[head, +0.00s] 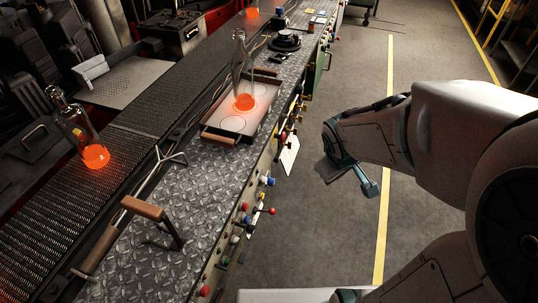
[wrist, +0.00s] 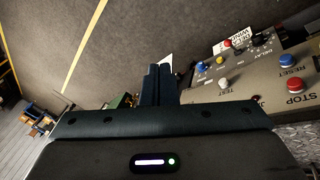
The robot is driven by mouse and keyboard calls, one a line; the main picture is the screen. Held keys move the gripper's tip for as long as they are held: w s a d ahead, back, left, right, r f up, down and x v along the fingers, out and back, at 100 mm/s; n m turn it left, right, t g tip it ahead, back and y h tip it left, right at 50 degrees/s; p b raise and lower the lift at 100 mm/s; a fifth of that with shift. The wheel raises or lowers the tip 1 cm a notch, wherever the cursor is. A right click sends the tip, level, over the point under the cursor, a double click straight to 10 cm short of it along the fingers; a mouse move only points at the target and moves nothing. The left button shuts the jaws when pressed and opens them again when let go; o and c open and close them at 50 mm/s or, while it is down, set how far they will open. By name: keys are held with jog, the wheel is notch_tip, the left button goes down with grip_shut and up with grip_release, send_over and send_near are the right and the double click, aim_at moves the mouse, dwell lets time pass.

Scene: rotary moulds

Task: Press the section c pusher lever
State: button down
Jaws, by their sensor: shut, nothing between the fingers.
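My gripper (head: 369,188) is shut and empty, held over the grey floor to the right of the machine's control side. In the wrist view its two fingers (wrist: 158,85) lie together and point up the picture. A red-knobbed lever (head: 271,211) sticks out from the machine's side panel in the head view, left of my gripper and apart from it. I cannot read which section it belongs to, so I cannot tell if it is the section c pusher lever.
A control panel (wrist: 250,78) in the wrist view carries several coloured buttons and labels such as TEST, RESET and STOP. A tray (head: 211,134) with a hot glass bottle (head: 243,75) stands on the tread-plate bench (head: 140,262). The floor (head: 340,75) beside the machine is clear.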

jog(key=w+a+f+n+y+b, duration=0.1)
jog(key=w+a+f+n, duration=0.15)
jog(key=f, duration=0.25)
jog(key=w+a+f+n+y, duration=0.1)
jog(key=w+a+f+n, duration=0.15)
jog(key=f+n, duration=0.2)
jog(key=s+a+f+n+y+b, duration=0.1)
jog(key=a+f+n+y, duration=0.4)
jog(key=a+f, duration=0.4)
jog(key=shift+a+f+n+g+y, duration=0.2)
jog(key=shift+a+n+g+y, duration=0.2)
jog(key=shift+n, duration=0.2)
jog(key=shift+f+b, duration=0.1)
jog(key=shift+b, duration=0.2)
jog(key=w+a+f+b, duration=0.1)
jog(key=w+f+b, duration=0.2)
jog(key=f, duration=0.7)
jog(key=shift+w+a+f+b, duration=0.15)
jog(key=shift+w+f+b, duration=0.25)
jog(key=shift+b, duration=0.5)
